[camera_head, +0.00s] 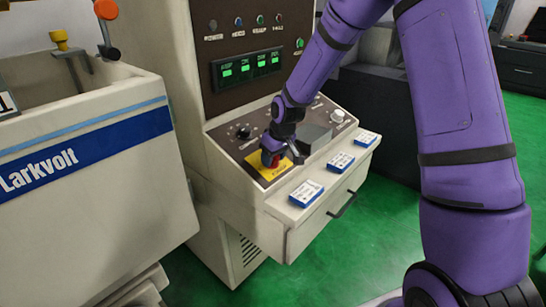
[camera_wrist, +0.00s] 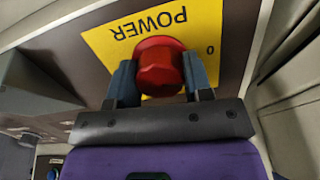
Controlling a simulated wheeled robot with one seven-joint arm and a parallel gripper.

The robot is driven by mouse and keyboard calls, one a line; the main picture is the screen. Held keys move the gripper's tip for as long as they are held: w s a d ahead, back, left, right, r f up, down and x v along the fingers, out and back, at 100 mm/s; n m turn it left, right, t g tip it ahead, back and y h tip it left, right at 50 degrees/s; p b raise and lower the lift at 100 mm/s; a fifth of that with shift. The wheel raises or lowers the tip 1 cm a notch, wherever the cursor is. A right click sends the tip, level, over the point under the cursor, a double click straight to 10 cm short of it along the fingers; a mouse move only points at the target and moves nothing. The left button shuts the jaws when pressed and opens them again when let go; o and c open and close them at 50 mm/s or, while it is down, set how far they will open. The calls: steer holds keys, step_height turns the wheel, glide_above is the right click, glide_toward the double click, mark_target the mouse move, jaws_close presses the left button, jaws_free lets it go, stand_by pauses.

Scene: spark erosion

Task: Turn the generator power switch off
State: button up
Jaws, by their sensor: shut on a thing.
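The generator power switch is a red rotary knob (camera_wrist: 160,66) on a yellow plate (camera_wrist: 207,30) marked POWER, with a "0" at its side. In the wrist view the plate's lettering appears upside down. My gripper (camera_wrist: 160,78) is shut on the red knob, one finger on each side of it. In the head view the knob (camera_head: 267,159) is partly hidden by my gripper (camera_head: 272,154), which reaches down onto the sloped console panel. The yellow plate shows around it. I cannot tell the knob's exact setting from these frames.
The generator cabinet has a display (camera_head: 250,68) with lit green digits. A grey box-shaped part (camera_head: 314,137) sits on the console right of my gripper. Several blue-and-white cards (camera_head: 306,193) lie along the console's front ledge. The Larkvolt machine (camera_head: 80,180) stands at the left.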

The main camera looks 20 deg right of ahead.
steer(key=shift+n, duration=1.6)
steer(key=o, duration=0.9)
steer(key=v, duration=1)
steer(key=shift+r, duration=0.45)
